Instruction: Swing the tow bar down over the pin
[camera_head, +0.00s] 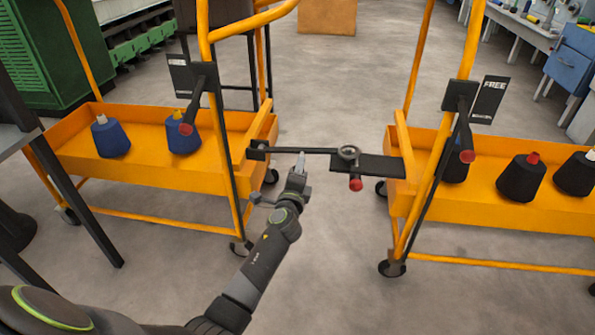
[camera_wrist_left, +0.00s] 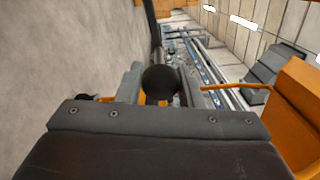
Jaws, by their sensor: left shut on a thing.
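The dark tow bar (camera_head: 318,151) runs nearly level from the left orange cart (camera_head: 205,180) across to the right orange cart (camera_head: 420,205). Its ring end (camera_head: 349,152) lies over the black hitch plate (camera_head: 380,167) on the right cart. A red knob (camera_head: 356,184) shows below the plate. I cannot tell whether the ring is around the pin, which I cannot make out. My left gripper (camera_head: 300,162) is at the bar's middle, shut on it. In the left wrist view, a dark round knob (camera_wrist_left: 160,82) sits between the fingers. My right gripper is not in view.
Both carts carry yarn cones, blue on the left (camera_head: 111,137) and black on the right (camera_head: 521,178). Upright posts with black signs (camera_head: 490,99) stand beside the gap. The floor between the carts is clear. A dark table (camera_head: 15,140) stands at the left edge.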

